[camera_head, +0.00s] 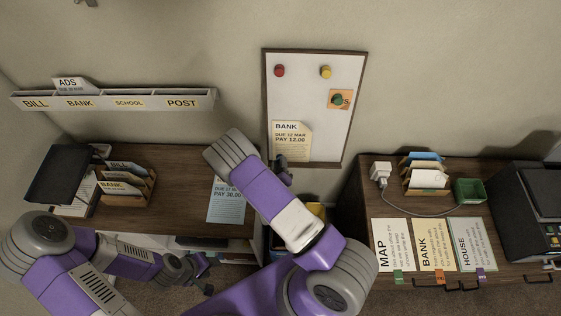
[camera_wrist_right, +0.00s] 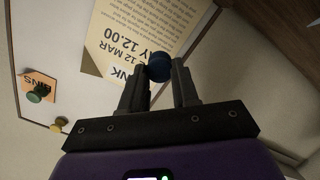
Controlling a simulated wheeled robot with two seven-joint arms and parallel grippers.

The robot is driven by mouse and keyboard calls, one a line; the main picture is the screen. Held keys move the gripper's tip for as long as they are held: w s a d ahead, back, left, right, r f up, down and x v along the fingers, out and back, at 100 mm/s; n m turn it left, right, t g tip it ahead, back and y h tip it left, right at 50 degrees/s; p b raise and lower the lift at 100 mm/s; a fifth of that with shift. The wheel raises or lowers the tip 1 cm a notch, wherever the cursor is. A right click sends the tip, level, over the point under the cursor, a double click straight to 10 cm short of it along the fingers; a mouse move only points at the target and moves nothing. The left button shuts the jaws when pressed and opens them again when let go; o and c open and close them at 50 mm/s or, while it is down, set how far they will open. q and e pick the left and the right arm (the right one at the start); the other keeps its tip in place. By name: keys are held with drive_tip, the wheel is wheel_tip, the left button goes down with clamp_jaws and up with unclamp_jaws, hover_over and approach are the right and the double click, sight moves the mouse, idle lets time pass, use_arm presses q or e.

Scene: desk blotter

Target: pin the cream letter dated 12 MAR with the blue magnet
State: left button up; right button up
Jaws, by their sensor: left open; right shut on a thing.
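The cream letter (camera_head: 292,148), reading BANK, DUE 12 MAR, PAY 12.00, lies against the lower left of the whiteboard (camera_head: 333,130). In the right wrist view the letter (camera_wrist_right: 150,35) appears upside down. My right gripper (camera_head: 281,174) is just below the letter's lower edge in the head view. It is shut on the blue magnet (camera_wrist_right: 158,68), which shows between its fingertips in front of the letter. I cannot tell whether the magnet touches the letter. The magnet is hidden in the head view. My left gripper (camera_head: 200,277) is open and empty, low before the left desk.
The board bears a red magnet (camera_head: 279,70), a yellow magnet (camera_head: 326,72) and a green magnet (camera_head: 337,99) on an orange note. A pale blue letter (camera_head: 226,207) lies on the left desk. A labelled wall rack (camera_head: 115,101) hangs left. Papers and a charger crowd the right desk.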

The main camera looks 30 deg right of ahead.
drive_tip(key=shift+s+d+f, duration=0.1)
drive_tip(key=shift+s+d, duration=0.1)
drive_tip(key=shift+s, duration=0.1)
drive_tip(key=shift+r+b+x, duration=0.1)
drive_tip(key=shift+b+x, duration=0.5)
drive_tip(key=shift+x, duration=0.75)
drive_tip(key=shift+r+b+x, duration=0.15)
drive_tip(key=shift+b+x, duration=0.45)
drive_tip(key=shift+x, duration=0.8)
drive_tip(key=shift+w+a, duration=0.1)
drive_tip(key=shift+w, duration=0.05)
drive_tip(key=shift+w+d+f+b, duration=0.2)
drive_tip(key=shift+w+d+b, duration=0.2)
drive_tip(key=shift+w, duration=0.1)
drive_tip(key=o, duration=1.1)
